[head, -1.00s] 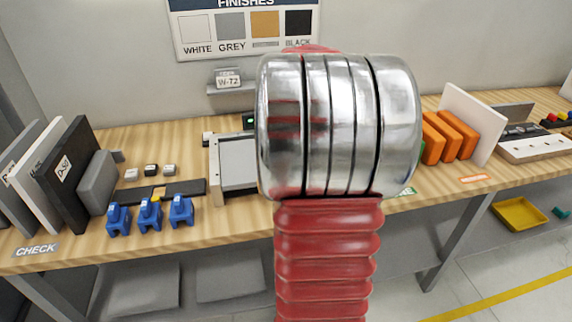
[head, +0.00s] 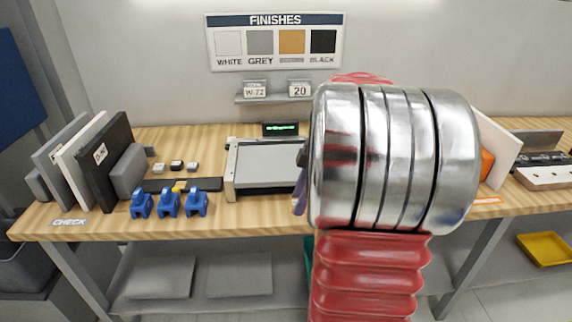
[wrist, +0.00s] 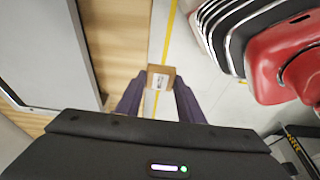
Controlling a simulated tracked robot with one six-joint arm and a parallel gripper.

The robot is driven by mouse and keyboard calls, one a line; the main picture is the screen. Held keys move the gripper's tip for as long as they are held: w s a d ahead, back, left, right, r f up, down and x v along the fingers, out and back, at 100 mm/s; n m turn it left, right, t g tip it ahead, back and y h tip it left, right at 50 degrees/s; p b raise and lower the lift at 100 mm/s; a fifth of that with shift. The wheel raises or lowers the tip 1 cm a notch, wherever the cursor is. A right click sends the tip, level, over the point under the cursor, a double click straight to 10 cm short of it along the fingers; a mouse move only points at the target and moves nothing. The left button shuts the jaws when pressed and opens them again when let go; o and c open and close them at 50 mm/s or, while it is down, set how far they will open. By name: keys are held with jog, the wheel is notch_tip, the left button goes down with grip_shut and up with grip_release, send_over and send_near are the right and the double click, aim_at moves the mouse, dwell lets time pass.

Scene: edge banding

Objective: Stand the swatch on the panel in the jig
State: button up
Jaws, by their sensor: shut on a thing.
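My gripper (wrist: 158,88) shows in the wrist view with its two purple fingers closed on a small brown piece with a white label, which I take to be the swatch (wrist: 161,76). In the head view only part of a purple finger (head: 300,188) shows left of my arm; the swatch is hidden there. The grey panel (head: 266,163) lies flat in a pale-framed jig (head: 231,172) on the bench, left of my gripper. In the wrist view the panel (wrist: 38,45) fills the upper left, apart from the swatch.
Blue clamps (head: 168,202) and a dark bar stand left of the jig. Upright boards (head: 105,165) are at the bench's left end. A small green display (head: 281,128) is behind the jig. My arm hides the bench to the right.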

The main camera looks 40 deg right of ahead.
jog(key=shift+w+a+f, duration=0.25)
jog(key=shift+w+a, duration=0.3)
jog(key=w+a+f+m+h, duration=0.1)
jog(key=w+a+f+m, duration=0.2)
jog(key=w+a, duration=0.3)
jog(key=w+a+f+m, duration=0.3)
jog(key=w+a, duration=0.4)
jog(key=a, duration=0.7)
jog(key=w+a+f+m+t+h, duration=0.1)
jog(key=w+a+f+m, duration=0.3)
jog(key=a, duration=0.6)
jog(key=shift+w+f+h, duration=0.3)
jog(key=shift+w+f, duration=0.5)
jog(key=shift+w, duration=0.35)
